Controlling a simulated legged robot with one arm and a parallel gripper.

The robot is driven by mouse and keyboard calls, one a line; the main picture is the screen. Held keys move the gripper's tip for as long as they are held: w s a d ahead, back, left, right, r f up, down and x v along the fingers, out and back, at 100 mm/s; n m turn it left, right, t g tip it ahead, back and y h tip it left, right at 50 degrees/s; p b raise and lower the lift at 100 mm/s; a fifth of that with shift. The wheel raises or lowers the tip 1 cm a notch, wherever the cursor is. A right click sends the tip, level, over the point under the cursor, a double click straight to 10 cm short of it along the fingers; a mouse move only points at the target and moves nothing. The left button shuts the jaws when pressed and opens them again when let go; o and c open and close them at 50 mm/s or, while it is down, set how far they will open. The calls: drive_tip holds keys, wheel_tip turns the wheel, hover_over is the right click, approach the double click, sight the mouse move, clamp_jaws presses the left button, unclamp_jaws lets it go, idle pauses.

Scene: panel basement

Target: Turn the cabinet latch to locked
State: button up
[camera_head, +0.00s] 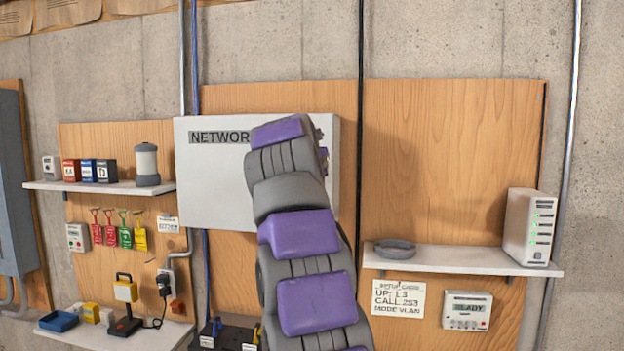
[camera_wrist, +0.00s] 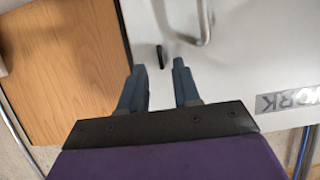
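The white network cabinet (camera_head: 215,185) hangs on a wooden board, and its right part is hidden behind my arm in the head view. Its door (camera_wrist: 240,60) fills the right of the wrist view. A small dark latch (camera_wrist: 161,56) stands on the door near its edge, long side roughly up-down in the picture. My gripper (camera_wrist: 159,67) is open, with the latch just beyond and between its two fingertips. The fingers do not visibly touch it. In the head view, my arm hides the latch and the fingers.
A metal handle (camera_wrist: 204,22) sticks out of the door close to the latch. A shelf (camera_head: 440,259) with a grey ring and white router is at right. Another shelf (camera_head: 105,187) holds small boxes at left. A black cable (camera_head: 360,100) runs beside the cabinet.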

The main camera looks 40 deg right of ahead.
drive_tip(key=v, duration=1.3)
drive_tip(key=shift+a, duration=0.4)
drive_tip(key=shift+s, duration=0.15)
drive_tip(key=s+a+f+n+g+y+b, duration=0.15)
drive_tip(key=a+f, duration=0.25)
drive_tip(key=f, duration=0.6)
drive_tip(key=s+a+f+n+g+y+b, duration=0.1)
drive_tip(key=s+a+f+n+y, duration=0.2)
drive_tip(key=f, duration=0.7)
drive_tip(key=s+a+f+n+g+y+b, duration=0.15)
drive_tip(key=a+f, duration=0.25)
drive_tip(key=f, duration=0.6)
drive_tip(key=s+a+f+n+g+y, duration=0.1)
drive_tip(key=s+a+f, duration=0.3)
drive_tip(key=s+f, duration=0.4)
drive_tip(key=s+a+f+n+g+y+b, duration=0.1)
drive_tip(key=s+a+f+g, duration=0.2)
drive_tip(key=s+f, duration=0.6)
drive_tip(key=s+a+f+n+g+y+b, duration=0.1)
drive_tip(key=s+a+f+n+g+y, duration=0.1)
drive_tip(key=s+a+f, duration=0.4)
drive_tip(key=s+f, duration=0.3)
drive_tip(key=shift+a+f+g, duration=0.2)
drive_tip(key=shift+f+g, duration=0.1)
drive_tip(key=shift+f, duration=0.05)
